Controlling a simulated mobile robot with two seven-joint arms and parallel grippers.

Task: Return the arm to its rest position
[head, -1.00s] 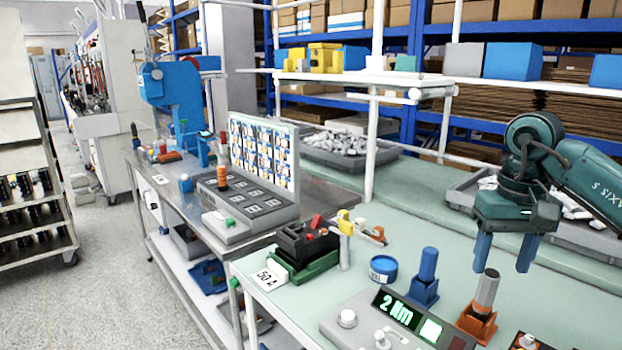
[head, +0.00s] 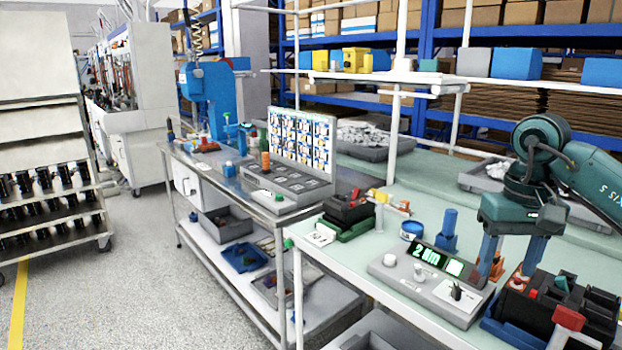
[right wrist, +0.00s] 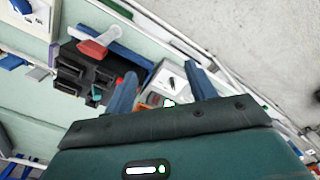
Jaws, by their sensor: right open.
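My right gripper (head: 512,262) is at the right of the head view, over the green bench (head: 345,262). Its two blue fingers are apart with nothing between them. The right wrist view also shows the open fingers (right wrist: 160,88), pointing toward the bench. A black device with a red lever (head: 560,305) stands on a blue base close by the gripper; it also shows in the right wrist view (right wrist: 85,75), beside a finger. The grey box with the "2 Nm" display (head: 425,285) stands left of the fingers. My left gripper is out of view.
A black breaker in a green holder (head: 345,218), a blue round tin (head: 411,230) and a blue post holder (head: 447,235) stand on the bench. A second metal bench (head: 225,180) is to the left. A shelf on white posts (head: 400,80) rises behind.

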